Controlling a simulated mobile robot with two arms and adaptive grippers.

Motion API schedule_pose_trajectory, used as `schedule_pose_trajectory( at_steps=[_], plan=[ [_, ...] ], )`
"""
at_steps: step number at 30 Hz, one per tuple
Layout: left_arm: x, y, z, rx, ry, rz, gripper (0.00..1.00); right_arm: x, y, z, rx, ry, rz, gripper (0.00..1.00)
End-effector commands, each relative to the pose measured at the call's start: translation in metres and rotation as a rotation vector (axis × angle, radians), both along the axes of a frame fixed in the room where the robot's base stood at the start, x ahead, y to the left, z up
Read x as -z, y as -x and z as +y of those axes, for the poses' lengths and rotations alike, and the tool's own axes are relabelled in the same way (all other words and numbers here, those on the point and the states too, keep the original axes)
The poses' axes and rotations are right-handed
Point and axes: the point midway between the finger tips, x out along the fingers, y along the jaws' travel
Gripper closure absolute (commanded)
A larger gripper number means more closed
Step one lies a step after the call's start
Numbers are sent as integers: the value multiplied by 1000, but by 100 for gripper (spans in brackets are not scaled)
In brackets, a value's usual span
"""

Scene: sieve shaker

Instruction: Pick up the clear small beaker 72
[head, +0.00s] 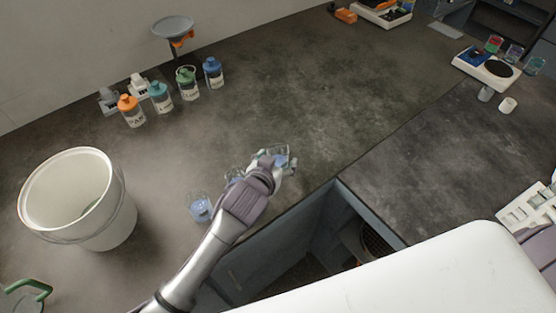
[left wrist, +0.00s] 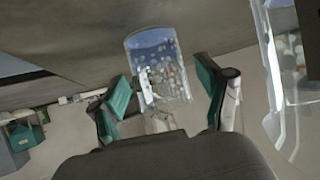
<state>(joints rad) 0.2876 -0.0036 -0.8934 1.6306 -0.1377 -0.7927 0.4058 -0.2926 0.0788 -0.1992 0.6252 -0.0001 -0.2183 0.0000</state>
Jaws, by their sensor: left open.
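A clear small beaker (left wrist: 156,62) shows in the left wrist view between the two green-padded fingers of my left gripper (left wrist: 168,98). Something speckled shows through its glass. The fingers stand apart on either side of it. In the head view my left gripper (head: 282,163) is at this beaker (head: 277,152), near the counter's front edge, and partly hides it. A second clear beaker (head: 200,207) stands to the left of my left arm. Another is mostly hidden behind the wrist (head: 234,174). A large clear vessel (left wrist: 283,75) shows at the right in the left wrist view.
A white bucket (head: 118,212) stands at the left. Several capped bottles (head: 161,97) line the back left near a funnel on a stand (head: 173,27). A scale (head: 487,68) is at the far right. The counter's middle (head: 330,90) is clear. An open recess lies below the front edge.

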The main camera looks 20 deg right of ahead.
Motion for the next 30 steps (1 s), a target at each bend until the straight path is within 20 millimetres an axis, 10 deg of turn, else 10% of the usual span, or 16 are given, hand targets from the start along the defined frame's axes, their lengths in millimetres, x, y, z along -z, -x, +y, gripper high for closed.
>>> schedule_pose_trajectory(
  at_steps=[16, 30],
  plan=[
    [17, -26, -19, 0, 1, -1, 23, 2, 10, -1, 0, 1, 16, 64],
    [17, -26, -19, 0, 1, -1, 88, 2, 11, -1, -1, 2, 17, 64]
  ],
)
